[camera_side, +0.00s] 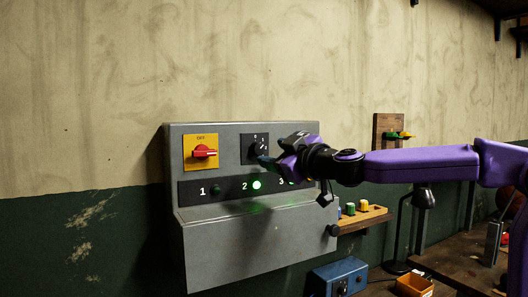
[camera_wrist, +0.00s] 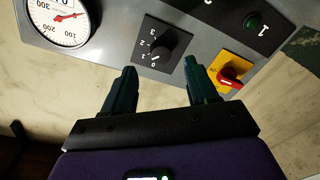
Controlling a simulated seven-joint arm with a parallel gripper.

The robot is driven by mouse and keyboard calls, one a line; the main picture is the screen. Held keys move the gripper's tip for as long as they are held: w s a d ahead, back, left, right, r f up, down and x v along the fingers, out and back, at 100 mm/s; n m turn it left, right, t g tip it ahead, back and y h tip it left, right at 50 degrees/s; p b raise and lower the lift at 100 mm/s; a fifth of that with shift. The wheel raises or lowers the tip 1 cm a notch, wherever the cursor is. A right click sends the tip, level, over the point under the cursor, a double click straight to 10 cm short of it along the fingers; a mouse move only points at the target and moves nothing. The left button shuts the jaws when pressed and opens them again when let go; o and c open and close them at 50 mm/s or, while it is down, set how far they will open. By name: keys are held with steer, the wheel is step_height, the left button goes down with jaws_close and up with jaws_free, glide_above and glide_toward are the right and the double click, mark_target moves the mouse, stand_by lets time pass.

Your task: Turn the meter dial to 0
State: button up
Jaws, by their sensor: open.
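The meter dial is a black square plate with a round black knob (camera_side: 258,148), on the grey panel left of my gripper in the side view. In the wrist view the knob (camera_wrist: 157,51) sits beyond my fingertips, roughly centred between them, with the numbers 0 to 3 around it. I cannot tell for sure which number it points to. A round white gauge (camera_wrist: 57,20) with a red needle shows at the upper left of the wrist view. My gripper (camera_wrist: 161,80) is open and empty, apart from the knob; in the side view my gripper (camera_side: 279,159) hides part of the panel.
A red switch (camera_side: 204,152) on a yellow plate is left of the dial. Below, a black strip bears numbered lamps; the lamp by 2 (camera_side: 256,185) glows green. A wooden shelf (camera_side: 362,219) with coloured pegs, a blue box (camera_side: 338,276) and a black lamp (camera_side: 423,198) stand right.

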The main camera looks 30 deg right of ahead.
mark_target(260, 150)
steer(key=shift+w+a, duration=0.2)
steer(key=shift+w, duration=2.5)
steer(key=c, duration=1.1)
